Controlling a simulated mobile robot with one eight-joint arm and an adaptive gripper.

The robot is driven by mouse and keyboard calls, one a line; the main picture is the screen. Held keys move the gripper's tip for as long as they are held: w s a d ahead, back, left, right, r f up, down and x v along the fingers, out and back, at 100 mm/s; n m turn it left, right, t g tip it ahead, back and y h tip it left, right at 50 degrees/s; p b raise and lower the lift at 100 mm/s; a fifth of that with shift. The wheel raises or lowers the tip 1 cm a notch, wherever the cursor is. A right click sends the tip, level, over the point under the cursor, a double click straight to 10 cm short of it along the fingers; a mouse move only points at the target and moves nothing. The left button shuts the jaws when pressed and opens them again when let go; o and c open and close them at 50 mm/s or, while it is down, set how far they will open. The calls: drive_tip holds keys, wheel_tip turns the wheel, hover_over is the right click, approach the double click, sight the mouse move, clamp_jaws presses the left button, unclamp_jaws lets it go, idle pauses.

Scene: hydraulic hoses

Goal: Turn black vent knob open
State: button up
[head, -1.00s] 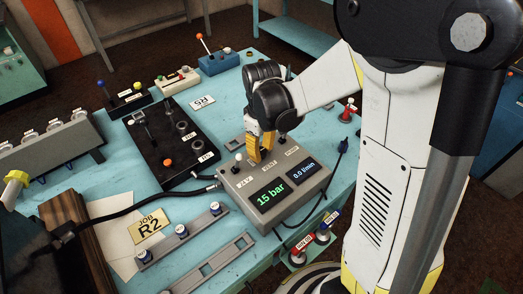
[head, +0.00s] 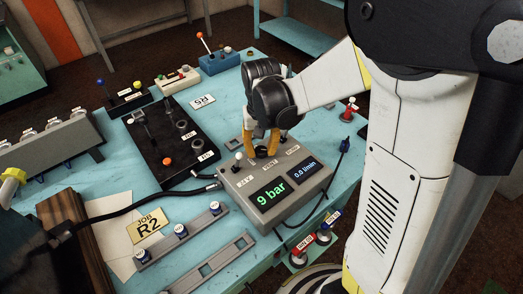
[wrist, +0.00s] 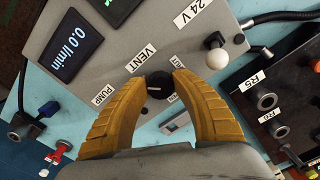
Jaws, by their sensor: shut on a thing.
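The black vent knob (wrist: 159,86) sits on the grey control box beside its VENT label (wrist: 132,57) in the wrist view. My gripper (wrist: 159,84) has its two yellow fingers closed around the knob, one on each side. The pressure display (head: 270,190) reads 9 bar, and the flow display (head: 302,170) reads 0.0 l/min.
A white-tipped toggle (wrist: 215,59) by the 24 V label stands near the right finger. A black manifold block (head: 150,137) lies left of the box. A black hose (head: 130,211) runs over the bench. Red and blue couplings (head: 315,238) hang at the front edge.

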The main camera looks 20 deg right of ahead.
sight(260, 151)
drive_tip(key=m, duration=0.4)
drive_tip(key=shift+a, duration=0.1)
drive_tip(key=m, duration=0.4)
drive_tip(key=shift+w+m+b, duration=0.1)
drive_tip(key=shift+m+b, duration=0.2)
idle(0.4)
drive_tip(key=o, duration=1.2)
wheel_tip(260, 151, up, 12)
